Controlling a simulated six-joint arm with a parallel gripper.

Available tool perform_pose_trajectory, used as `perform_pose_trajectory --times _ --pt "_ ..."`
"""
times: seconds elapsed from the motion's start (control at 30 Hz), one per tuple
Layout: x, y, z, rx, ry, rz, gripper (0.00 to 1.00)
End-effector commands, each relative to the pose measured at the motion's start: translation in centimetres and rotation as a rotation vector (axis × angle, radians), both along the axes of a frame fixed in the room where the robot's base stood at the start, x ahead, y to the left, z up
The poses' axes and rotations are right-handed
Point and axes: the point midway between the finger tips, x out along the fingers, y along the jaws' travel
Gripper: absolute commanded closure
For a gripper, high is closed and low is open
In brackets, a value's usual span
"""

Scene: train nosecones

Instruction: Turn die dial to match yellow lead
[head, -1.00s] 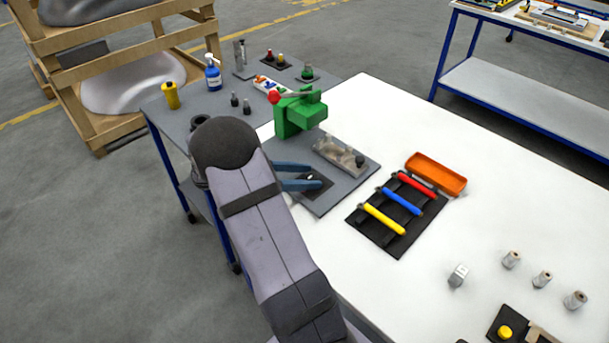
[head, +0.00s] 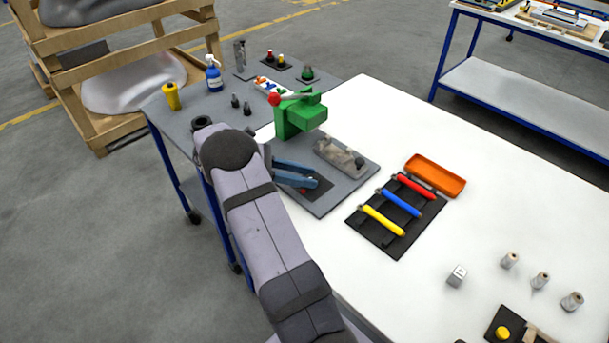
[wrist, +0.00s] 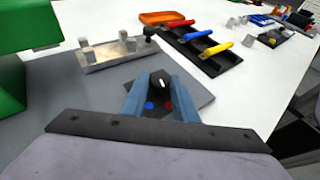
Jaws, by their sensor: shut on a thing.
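The die dial (wrist: 160,89) is a dark knob with a white mark on its top, on a dark square plate at the front of the grey fixture board. My gripper (head: 314,176) has its two blue fingers closed around the knob, one on each side. In the wrist view, a blue dot (wrist: 149,105) and a red dot (wrist: 168,105) show on the plate between the fingers. No yellow dot shows there. The yellow lead (head: 383,220) lies in a black rack (head: 395,247), in front of a blue and a red lead.
A green vise-like block (head: 297,116) stands behind the dial, left of a grey tray of metal pegs (head: 340,157). An orange tray (head: 435,175) lies beyond the rack. Several small metal pieces stand at the right; the white tabletop between is clear.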

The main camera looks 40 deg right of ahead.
Motion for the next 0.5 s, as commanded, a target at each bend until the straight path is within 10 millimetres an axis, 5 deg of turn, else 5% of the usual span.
perform_pose_trajectory --times 0.5 --pt "0.43 -0.47 -0.15 0.0 -0.001 -0.273 0.96"
